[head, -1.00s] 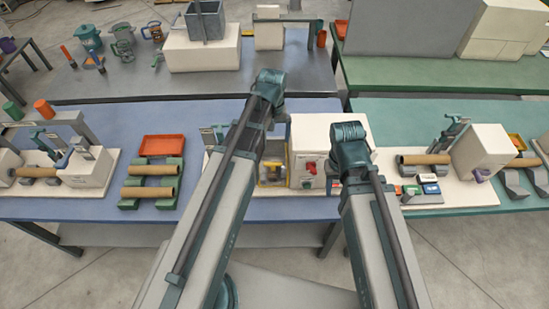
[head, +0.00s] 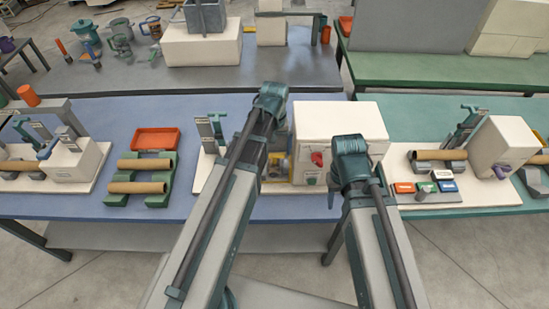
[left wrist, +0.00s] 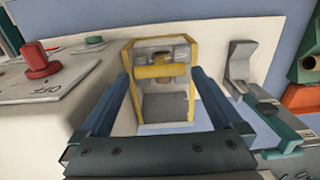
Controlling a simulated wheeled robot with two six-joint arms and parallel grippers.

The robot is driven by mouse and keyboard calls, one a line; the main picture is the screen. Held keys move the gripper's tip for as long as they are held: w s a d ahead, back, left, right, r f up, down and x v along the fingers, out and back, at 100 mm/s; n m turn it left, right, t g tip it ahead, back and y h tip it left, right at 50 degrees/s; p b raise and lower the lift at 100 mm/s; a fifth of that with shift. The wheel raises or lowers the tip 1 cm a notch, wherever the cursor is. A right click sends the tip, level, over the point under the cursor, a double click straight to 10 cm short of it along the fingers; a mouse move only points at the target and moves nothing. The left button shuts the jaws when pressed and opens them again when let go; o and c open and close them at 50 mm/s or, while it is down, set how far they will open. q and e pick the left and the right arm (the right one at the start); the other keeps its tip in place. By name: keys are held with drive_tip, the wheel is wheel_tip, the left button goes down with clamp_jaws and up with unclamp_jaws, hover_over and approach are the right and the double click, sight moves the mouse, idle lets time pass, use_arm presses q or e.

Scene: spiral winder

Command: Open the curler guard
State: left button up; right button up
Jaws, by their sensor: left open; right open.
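The curler guard (left wrist: 185,95), a yellow frame with a see-through panel, stands over the grey work bay in the left wrist view; it looks closed. In the head view the guard (head: 264,175) is partly covered by my left arm. My left gripper (left wrist: 162,75) is open, its two blue fingers spread either side of the guard, with no clear contact visible.
A red knob (left wrist: 40,62) on the housing has an OFF mark beside it. A grey upright bracket (left wrist: 240,65) stands right of the guard. On the blue bench, left, are an orange tray (head: 156,139) and brown tubes (head: 137,187) on green stands. Another machine (head: 500,145) stands right.

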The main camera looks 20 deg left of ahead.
use_arm(q)
drive_tip(key=shift+f+b, duration=0.35)
drive_tip(key=shift+f, duration=0.45)
clamp_jaws()
